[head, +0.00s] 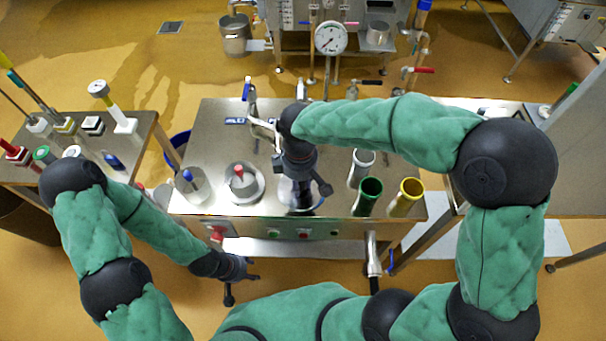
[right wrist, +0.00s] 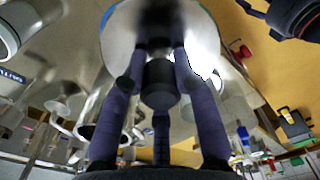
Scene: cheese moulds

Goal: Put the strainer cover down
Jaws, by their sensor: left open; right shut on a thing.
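My right gripper (head: 300,180) points down over the steel worktop and is shut on the strainer cover. The cover is a shiny round metal disc (head: 298,201), largely hidden under the gripper in the head view. In the right wrist view the same cover (right wrist: 204,45) fills the top middle, with the fingers of the gripper (right wrist: 160,65) closed around a dark part at its centre. I cannot tell whether the cover touches the surface below. My left gripper (head: 240,284) is open and empty, low in front of the worktop.
A green-rimmed tube (head: 368,196) and a yellow-rimmed tube (head: 405,197) stand right. A side table (head: 135,150) holds several tools.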

